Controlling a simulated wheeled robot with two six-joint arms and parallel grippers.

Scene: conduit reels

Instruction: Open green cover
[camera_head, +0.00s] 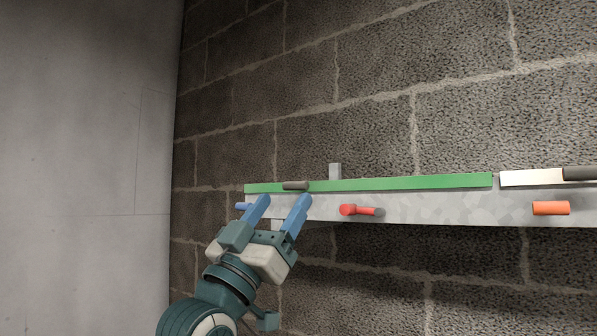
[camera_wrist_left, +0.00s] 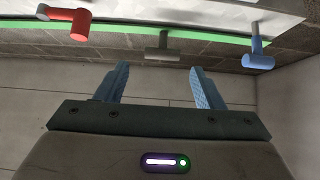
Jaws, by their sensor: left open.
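The green cover (camera_head: 400,183) is a long thin strip lying along the upper edge of a grey metal trunking (camera_head: 450,207) on the wall. A dark grey handle (camera_head: 295,185) sits near the cover's left end. My left gripper (camera_head: 280,207) is open and empty, its blue fingers in front of the trunking just below the handle. In the left wrist view, the grey handle (camera_wrist_left: 162,50) shows beyond and between the fingertips, apart from them, with the green cover (camera_wrist_left: 205,37) behind it. My right gripper is not in view.
A red handle (camera_head: 350,210) projects from the trunking right of my gripper. A blue handle (camera_head: 241,206) is close on its left. An orange handle (camera_head: 551,208) and a white cover (camera_head: 530,178) with a dark handle lie further right. A block wall stands behind.

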